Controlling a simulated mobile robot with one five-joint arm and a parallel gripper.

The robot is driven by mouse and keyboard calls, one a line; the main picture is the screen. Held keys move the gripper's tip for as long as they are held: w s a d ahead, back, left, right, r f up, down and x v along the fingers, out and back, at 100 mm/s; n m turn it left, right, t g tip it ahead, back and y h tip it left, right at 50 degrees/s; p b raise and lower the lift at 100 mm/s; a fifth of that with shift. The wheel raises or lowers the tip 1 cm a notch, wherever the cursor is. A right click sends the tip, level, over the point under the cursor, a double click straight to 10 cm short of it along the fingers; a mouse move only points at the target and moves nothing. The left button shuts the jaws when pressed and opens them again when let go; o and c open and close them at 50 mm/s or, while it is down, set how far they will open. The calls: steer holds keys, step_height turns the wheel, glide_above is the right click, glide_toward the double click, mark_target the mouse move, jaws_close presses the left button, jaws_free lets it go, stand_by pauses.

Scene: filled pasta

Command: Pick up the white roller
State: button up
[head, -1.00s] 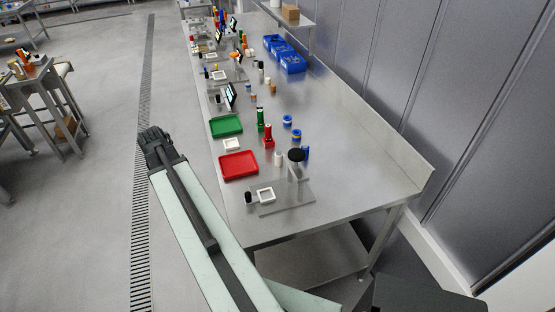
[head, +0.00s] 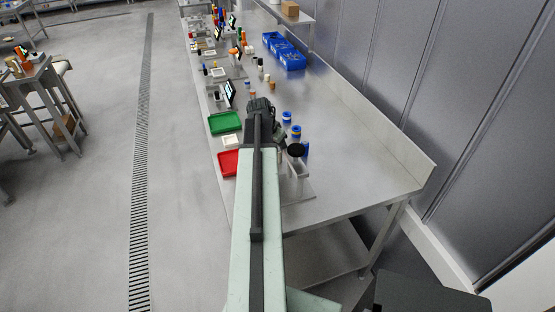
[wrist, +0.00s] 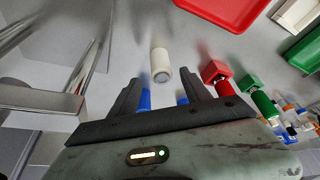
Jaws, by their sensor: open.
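The white roller (wrist: 161,65) is a short white cylinder with a grey end, standing on the steel table in the wrist view. It lies just ahead of my gripper (wrist: 165,85), roughly midway between the two dark fingers and apart from both. My gripper is open and empty. In the head view my gripper (head: 262,106) is over the table, and my arm hides the roller there.
A red tray (wrist: 222,8) and a red bottle-like item (wrist: 217,73) are close by, with a green one (wrist: 259,99) beyond. A metal stand (wrist: 60,100) is at left. A green tray (head: 225,122) and blue bins (head: 290,58) are farther along the table (head: 365,180).

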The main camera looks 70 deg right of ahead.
steer(key=b+x, duration=0.5)
steer(key=shift+w+a+f, duration=0.25)
steer(key=shift+a+f, duration=0.05)
steer(key=shift+f, duration=0.05)
steer(key=shift+r, duration=0.2)
jaws_close()
steer(key=shift+r, duration=0.1)
